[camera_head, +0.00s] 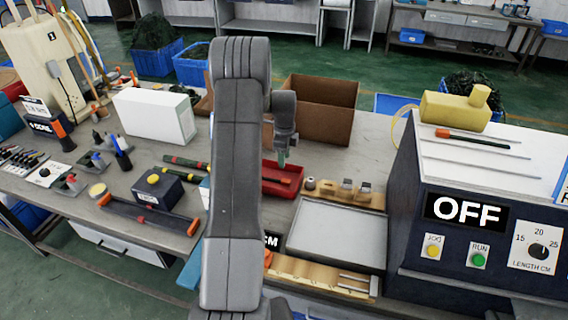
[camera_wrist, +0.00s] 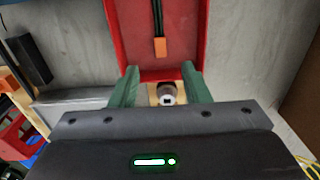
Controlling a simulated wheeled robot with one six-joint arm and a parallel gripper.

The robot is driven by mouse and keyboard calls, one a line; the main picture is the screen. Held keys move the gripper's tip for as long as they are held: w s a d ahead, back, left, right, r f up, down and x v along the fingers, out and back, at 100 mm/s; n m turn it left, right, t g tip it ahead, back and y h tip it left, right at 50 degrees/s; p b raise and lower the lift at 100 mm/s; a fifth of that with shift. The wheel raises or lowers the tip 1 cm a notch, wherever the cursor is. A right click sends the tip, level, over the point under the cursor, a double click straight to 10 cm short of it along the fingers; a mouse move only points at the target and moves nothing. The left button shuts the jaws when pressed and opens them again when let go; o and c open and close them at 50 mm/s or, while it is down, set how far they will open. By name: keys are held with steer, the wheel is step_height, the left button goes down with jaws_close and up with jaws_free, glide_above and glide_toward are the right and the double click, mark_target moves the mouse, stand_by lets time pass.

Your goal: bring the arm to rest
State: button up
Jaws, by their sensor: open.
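My grey arm stands upright in the middle of the head view and bends over at the top. My gripper (camera_head: 282,160) hangs down above the bench near the red tray. In the wrist view its two green fingers (camera_wrist: 160,80) are apart with nothing held between them.
A wooden holder (camera_head: 322,191) with small parts and a grey flat tray (camera_head: 335,236) lie right of the arm. A brown box (camera_head: 320,118) stands behind. The dark machine (camera_head: 410,225) marked OFF is at right. Tools and a white box (camera_head: 150,116) crowd the left.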

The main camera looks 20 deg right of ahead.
mark_target(284, 180)
steer(key=shift+r+p, duration=0.65)
steer(key=shift+r, duration=1.35)
step_height(284, 180, down, 14)
steer(key=b, duration=0.7)
steer(key=shift+r+p, duration=0.5)
steer(key=shift+p, duration=0.1)
steer(key=shift+w+r, duration=0.1)
steer(key=shift+r, duration=0.2)
steer(key=shift+r+p, duration=0.4)
steer(key=shift+r, duration=0.2)
steer(key=shift+f, duration=0.1)
